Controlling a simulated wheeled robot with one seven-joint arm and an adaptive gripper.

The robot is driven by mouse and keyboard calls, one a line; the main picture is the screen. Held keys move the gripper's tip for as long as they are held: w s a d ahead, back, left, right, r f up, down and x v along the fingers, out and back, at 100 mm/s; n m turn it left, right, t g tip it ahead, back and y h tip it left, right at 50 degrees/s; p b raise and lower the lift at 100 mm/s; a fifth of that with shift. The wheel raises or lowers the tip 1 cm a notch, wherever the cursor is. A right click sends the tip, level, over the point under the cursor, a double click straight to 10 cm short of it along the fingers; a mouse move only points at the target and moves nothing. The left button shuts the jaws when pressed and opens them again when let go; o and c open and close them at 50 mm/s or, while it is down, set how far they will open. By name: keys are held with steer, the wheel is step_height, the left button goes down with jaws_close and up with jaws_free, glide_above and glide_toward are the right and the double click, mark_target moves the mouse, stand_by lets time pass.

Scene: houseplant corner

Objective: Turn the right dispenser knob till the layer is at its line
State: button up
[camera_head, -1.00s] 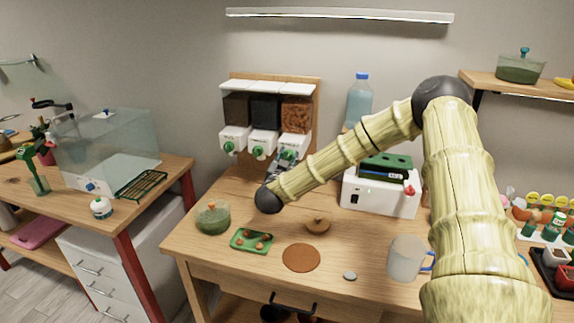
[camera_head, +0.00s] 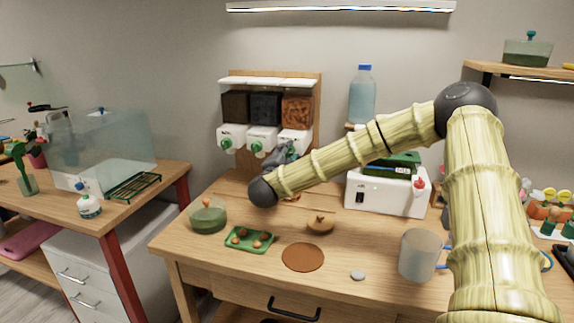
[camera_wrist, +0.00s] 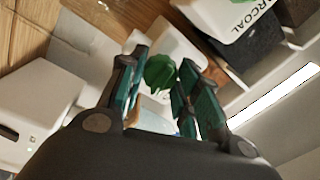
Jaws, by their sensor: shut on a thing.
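The right dispenser (camera_head: 297,112) holds orange-brown chunks and hangs at the right end of the wall rack. Its green knob (camera_wrist: 160,72) shows between the fingers in the wrist view; in the head view my gripper hides it. My gripper (camera_head: 284,154) is in front of that dispenser's white lower body (camera_head: 297,137). In the wrist view my gripper (camera_wrist: 164,78) is shut on the knob, one finger on each side. The layer and its line cannot be made out.
The middle dispenser (camera_head: 265,108), with black fill, and the left dispenser (camera_head: 235,105) are close beside it.

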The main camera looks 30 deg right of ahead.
steer(key=shift+f+m+b, duration=0.15)
steer(key=shift+m+b, duration=0.85)
steer(key=shift+m, duration=0.1)
steer(key=o, duration=1.1)
steer(key=shift+s+d, duration=0.1)
steer(key=shift+s, duration=0.05)
steer(key=shift+c, duration=0.2)
steer(key=r+v, duration=0.1)
steer(key=v, duration=1.1)
steer(key=shift+f, duration=0.4)
